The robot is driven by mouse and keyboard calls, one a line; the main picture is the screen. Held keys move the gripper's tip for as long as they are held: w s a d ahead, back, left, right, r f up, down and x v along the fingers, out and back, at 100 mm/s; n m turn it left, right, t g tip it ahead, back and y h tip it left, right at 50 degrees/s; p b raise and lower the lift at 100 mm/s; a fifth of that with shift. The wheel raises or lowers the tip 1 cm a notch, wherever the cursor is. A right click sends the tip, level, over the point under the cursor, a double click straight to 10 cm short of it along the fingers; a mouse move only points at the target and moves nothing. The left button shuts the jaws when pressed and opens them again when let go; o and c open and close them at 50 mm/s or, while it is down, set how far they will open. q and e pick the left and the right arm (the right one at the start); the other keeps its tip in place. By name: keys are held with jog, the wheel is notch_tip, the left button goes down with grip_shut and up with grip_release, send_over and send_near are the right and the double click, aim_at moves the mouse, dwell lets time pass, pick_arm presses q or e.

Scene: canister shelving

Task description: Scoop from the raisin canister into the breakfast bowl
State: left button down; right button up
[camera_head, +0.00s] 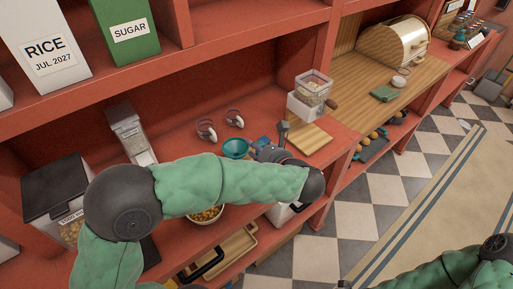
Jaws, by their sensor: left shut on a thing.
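My left arm reaches across the red shelf from the left. Its dark gripper (272,151) is over the shelf, right of a teal bowl or funnel (235,148). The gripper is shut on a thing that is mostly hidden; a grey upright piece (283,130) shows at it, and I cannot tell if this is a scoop. A bowl of orange-brown pieces (207,214) shows below my forearm, its far part covered. No raisin label is readable, so I cannot tell which canister is the raisin one. My right arm shows at the bottom right, its gripper out of view.
Two small white-and-dark items (206,130) lie behind. RICE (46,50) and SUGAR (128,30) boxes stand above.

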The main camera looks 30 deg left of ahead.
pick_arm(q)
jog(key=shift+f+b, duration=2.4)
jog(key=shift+f, duration=0.3)
jog(key=shift+r, duration=0.1)
jog(key=shift+r+p, duration=2.6)
jog(key=shift+r, duration=2.4)
